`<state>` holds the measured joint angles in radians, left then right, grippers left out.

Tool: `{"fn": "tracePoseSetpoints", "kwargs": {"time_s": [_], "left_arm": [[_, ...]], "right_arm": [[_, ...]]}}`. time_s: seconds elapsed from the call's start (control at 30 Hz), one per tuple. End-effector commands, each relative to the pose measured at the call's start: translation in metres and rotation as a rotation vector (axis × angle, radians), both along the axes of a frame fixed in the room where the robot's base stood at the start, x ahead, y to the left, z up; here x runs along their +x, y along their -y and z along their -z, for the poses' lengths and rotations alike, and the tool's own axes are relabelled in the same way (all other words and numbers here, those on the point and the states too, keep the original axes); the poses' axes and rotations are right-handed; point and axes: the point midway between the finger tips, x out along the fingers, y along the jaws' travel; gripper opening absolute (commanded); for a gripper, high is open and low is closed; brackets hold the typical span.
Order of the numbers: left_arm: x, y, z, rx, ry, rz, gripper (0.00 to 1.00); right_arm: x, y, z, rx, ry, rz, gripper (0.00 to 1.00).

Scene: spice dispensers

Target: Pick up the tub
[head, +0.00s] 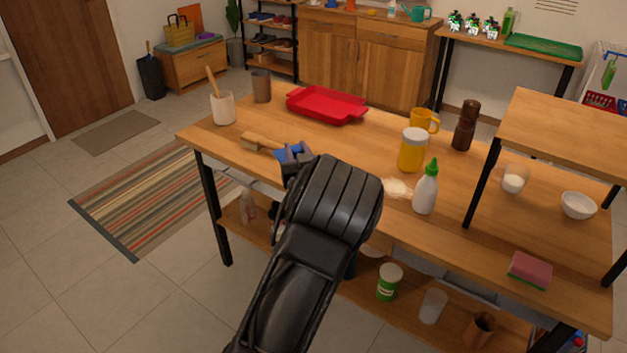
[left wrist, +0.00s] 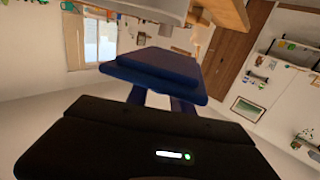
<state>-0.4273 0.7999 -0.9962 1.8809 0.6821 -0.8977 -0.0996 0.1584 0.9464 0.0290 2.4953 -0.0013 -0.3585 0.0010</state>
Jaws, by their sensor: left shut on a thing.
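My left gripper (head: 297,158) is over the left part of the wooden workbench (head: 370,150), its arm rising from the bottom of the head view. My right gripper does not show.
A wooden-handled tool (head: 262,142) lies just left of the gripper. A red tray (head: 326,104), a utensil crock (head: 223,107) and a grey cup (head: 261,86) stand behind. A yellow jar (head: 412,150), a white bottle (head: 425,190) and a pepper mill (head: 465,126) stand to the right.

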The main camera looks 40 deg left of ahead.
Motion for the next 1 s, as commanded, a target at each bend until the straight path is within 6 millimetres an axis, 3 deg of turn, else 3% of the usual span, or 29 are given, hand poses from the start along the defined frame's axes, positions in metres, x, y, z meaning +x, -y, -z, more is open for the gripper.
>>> {"fn": "tracePoseSetpoints", "kwargs": {"time_s": [0.3,0.43,0.8,1.0], "left_arm": [[0.019,0.033,-0.069,-0.003,0.01,0.066,0.0],[0.023,0.045,-0.083,0.0,0.004,0.073,0.0],[0.021,0.043,-0.084,0.001,-0.001,0.063,0.0],[0.021,0.043,-0.059,0.002,-0.007,0.063,0.0]], "right_arm": [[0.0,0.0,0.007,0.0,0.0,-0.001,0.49],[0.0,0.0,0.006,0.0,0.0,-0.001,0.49],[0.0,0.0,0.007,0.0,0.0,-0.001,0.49],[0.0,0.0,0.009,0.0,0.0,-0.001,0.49]]}}
